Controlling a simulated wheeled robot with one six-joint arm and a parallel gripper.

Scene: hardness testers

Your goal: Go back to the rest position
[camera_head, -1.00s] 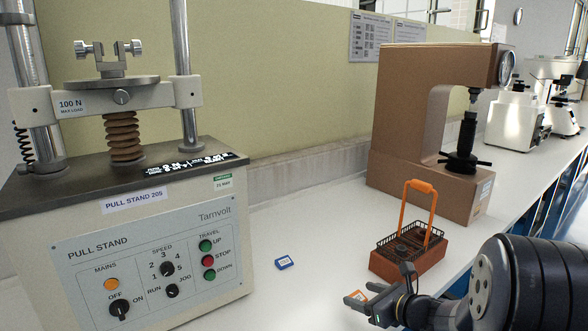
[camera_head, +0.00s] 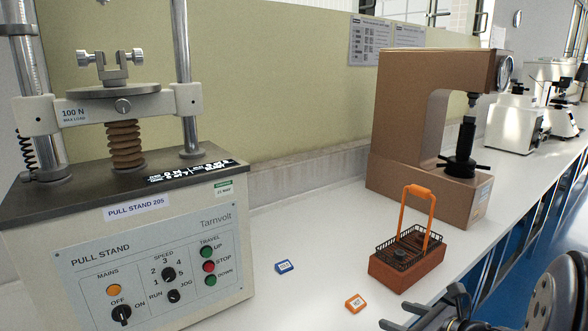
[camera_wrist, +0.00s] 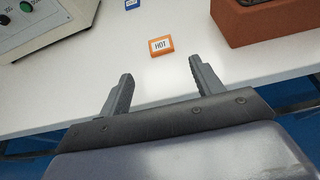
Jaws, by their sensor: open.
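My gripper (camera_wrist: 158,88) is open and empty in the wrist view, its two fingers spread over the front of the white bench. In the head view my gripper (camera_head: 400,316) shows at the bottom right, partly cut off by the frame. An orange block with a HOT label (camera_wrist: 161,46) lies on the bench beyond the fingertips, apart from them. It also shows in the head view (camera_head: 355,303).
A brown basket with an orange handle (camera_head: 408,262) stands right of the orange block. A blue labelled block (camera_head: 284,266) lies behind it. The pull stand (camera_head: 140,255) is at left, a brown hardness tester (camera_head: 400,120) behind. The bench's front edge drops to blue floor.

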